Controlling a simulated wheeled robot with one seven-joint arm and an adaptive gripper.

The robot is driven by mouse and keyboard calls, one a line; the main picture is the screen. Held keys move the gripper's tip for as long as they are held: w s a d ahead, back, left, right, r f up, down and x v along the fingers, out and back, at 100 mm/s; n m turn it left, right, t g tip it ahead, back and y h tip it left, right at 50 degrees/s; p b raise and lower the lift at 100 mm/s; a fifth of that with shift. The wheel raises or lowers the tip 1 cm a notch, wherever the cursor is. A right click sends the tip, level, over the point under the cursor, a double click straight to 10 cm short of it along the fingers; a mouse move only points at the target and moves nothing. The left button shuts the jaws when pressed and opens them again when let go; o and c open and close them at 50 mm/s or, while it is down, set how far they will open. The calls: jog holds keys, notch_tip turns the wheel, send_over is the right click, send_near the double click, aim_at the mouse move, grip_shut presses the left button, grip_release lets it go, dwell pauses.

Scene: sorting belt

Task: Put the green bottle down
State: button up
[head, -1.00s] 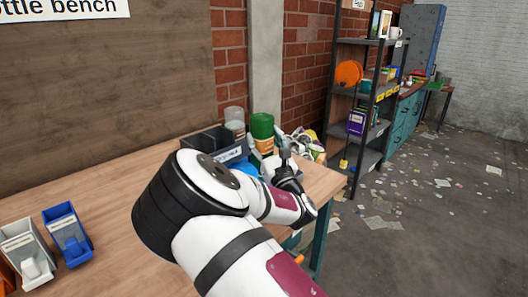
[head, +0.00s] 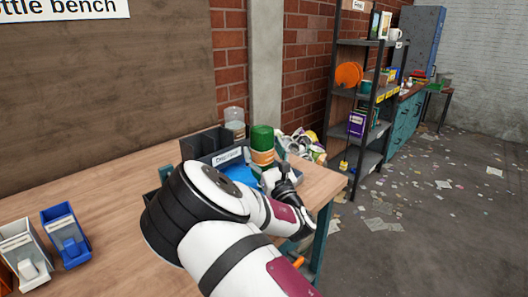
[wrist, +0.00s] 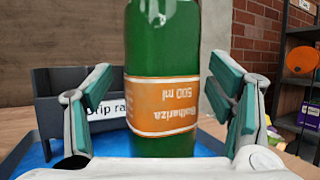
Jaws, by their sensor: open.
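The green bottle (head: 262,138) has an orange label and stands upside down: its label text is inverted in the wrist view (wrist: 162,70). It looks upright, not leaning, at the dark drip rack (head: 190,147) with a blue floor. The bottle's lower end is hidden, so I cannot see what it rests on. My gripper (wrist: 163,92) is open, with its green-padded fingers on either side of the bottle and a visible gap on both sides. In the head view my gripper (head: 275,176) is partly hidden by my arm.
Clear containers (head: 234,122) stand behind the rack, and a pile of mixed items (head: 303,148) lies to its right. Blue (head: 66,236) and grey (head: 24,252) bins sit at the left on the wooden bench. A shelf unit (head: 358,100) stands beyond the bench's right end.

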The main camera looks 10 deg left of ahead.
jog(key=shift+r, duration=0.15)
jog(key=v, duration=1.2)
jog(key=shift+p, duration=0.35)
